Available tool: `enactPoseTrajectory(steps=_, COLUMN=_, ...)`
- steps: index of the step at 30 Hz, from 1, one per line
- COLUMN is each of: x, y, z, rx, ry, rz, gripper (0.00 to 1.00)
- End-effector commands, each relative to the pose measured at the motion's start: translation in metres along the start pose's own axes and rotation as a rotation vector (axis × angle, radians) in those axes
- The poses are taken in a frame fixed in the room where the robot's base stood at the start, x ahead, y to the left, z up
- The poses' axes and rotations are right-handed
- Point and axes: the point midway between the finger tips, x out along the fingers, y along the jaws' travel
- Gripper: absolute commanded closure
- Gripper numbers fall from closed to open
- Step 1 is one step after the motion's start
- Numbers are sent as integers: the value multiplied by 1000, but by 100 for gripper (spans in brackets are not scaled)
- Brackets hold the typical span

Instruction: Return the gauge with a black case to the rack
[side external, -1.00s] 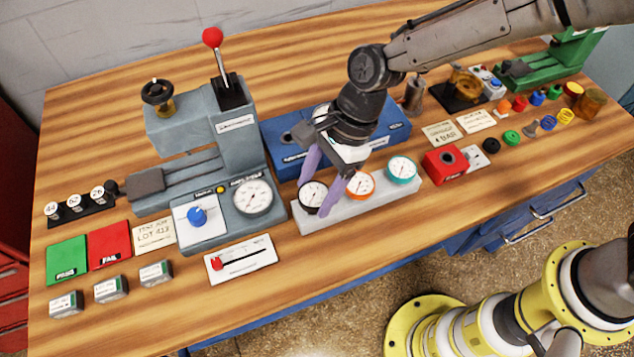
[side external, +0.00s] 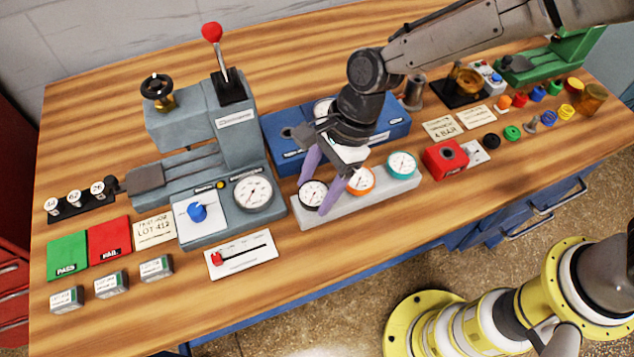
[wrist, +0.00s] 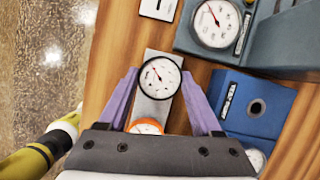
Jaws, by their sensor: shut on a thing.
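The gauge with a black case (side external: 312,194) has a white dial and stands at the left end of the pale grey rack (side external: 388,189). It also shows in the wrist view (wrist: 160,77), upright at the rack's end. My gripper (side external: 322,192) is shut on it, with one purple finger on each side of the case. In the wrist view the fingers (wrist: 160,84) flank the gauge. The gauge's lower part is hidden, so I cannot tell whether it is fully seated. An orange gauge (side external: 361,181) and a teal gauge (side external: 402,164) stand in the same rack.
The grey press (side external: 215,160) with a red-knobbed lever stands left of the rack. A blue block (side external: 285,158) lies close behind it. A red block (side external: 444,160) is at its right. A white slider card (side external: 243,254) lies in front of the press.

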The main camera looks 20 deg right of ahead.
Motion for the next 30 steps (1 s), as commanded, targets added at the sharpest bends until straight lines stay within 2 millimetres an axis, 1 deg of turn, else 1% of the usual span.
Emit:
enactPoseTrajectory(steps=25, x=4, y=0, z=-1, rx=1, ry=-1, rz=-1, gripper=95)
enactPoseTrajectory(steps=26, x=4, y=0, z=-1, rx=0, ry=-1, rz=-1, gripper=31)
enactPoseTrajectory(steps=30, x=4, y=0, z=-1, rx=0, ry=-1, rz=-1, gripper=5)
